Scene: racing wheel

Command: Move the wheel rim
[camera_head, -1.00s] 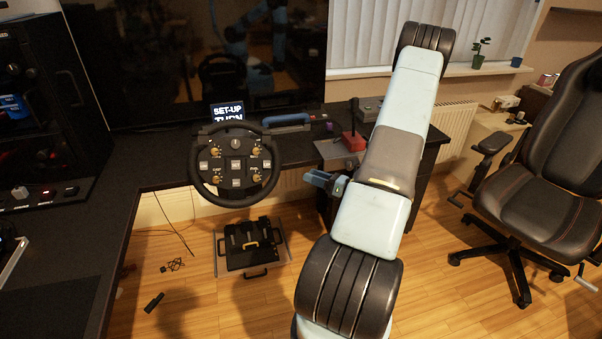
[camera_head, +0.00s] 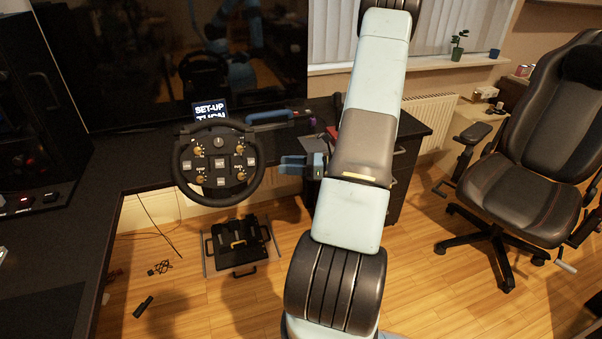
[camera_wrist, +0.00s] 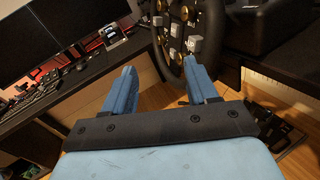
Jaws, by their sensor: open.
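The black racing wheel (camera_head: 219,164) stands at the front edge of the dark desk in the head view. Its rim (camera_head: 178,183) circles a hub with knobs and grey buttons. My gripper (camera_head: 291,164) is just right of the rim, blue fingers pointing left at it, with a gap between. In the wrist view the wheel rim (camera_wrist: 158,54) shows at the top, beyond the fingertips. My gripper (camera_wrist: 163,78) is open there, and nothing is seen held. The rim's left fingertip side passes close to the gap between the fingers; exact contact cannot be told.
A small lit screen (camera_head: 211,111) stands behind the wheel. A pedal set (camera_head: 237,243) is on the wooden floor below. A black chair (camera_head: 530,150) stands at the right. My arm fills the middle of the head view. Monitors (camera_wrist: 55,35) stand on the desk in the wrist view.

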